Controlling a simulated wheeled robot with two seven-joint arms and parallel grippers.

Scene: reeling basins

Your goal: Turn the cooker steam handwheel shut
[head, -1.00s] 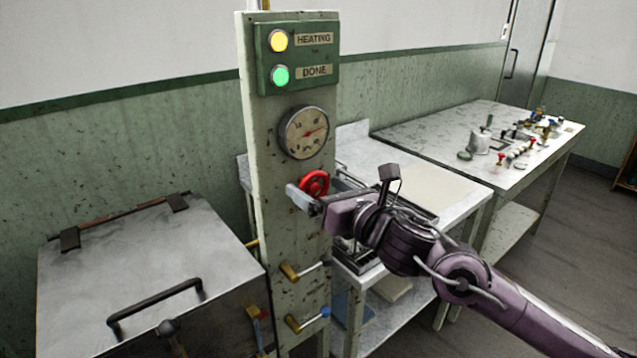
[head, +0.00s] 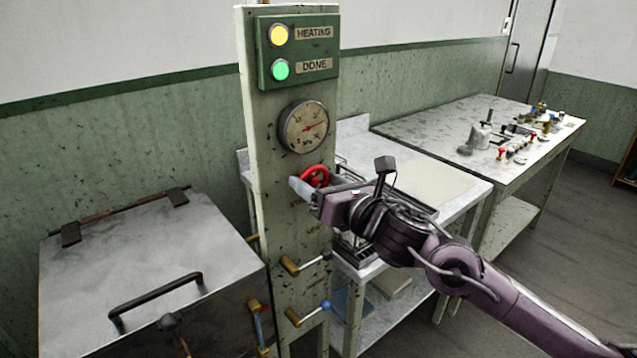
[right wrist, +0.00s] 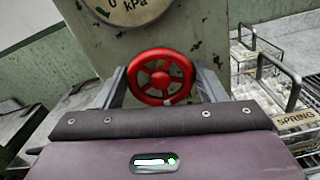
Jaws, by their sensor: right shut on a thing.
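The red steam handwheel (head: 318,172) sits on the front of the green-grey post (head: 255,130), below the round pressure gauge (head: 304,126). In the right wrist view the handwheel (right wrist: 160,76) shows nearly whole, with its spokes and hub. My right gripper (head: 307,188) is shut on the handwheel, one finger at each side of the rim in the right wrist view (right wrist: 160,88). In the head view the gripper hides the wheel's lower part. The gauge needle points to the right. My left gripper is not in view.
Two levers, one plain (head: 305,266) and one blue-tipped (head: 308,314), stick out of the post below my gripper. A metal cooker box (head: 150,250) stands left. A table (head: 440,172) with a wire rack is behind my arm. Both HEATING and DONE lamps (head: 280,70) look lit.

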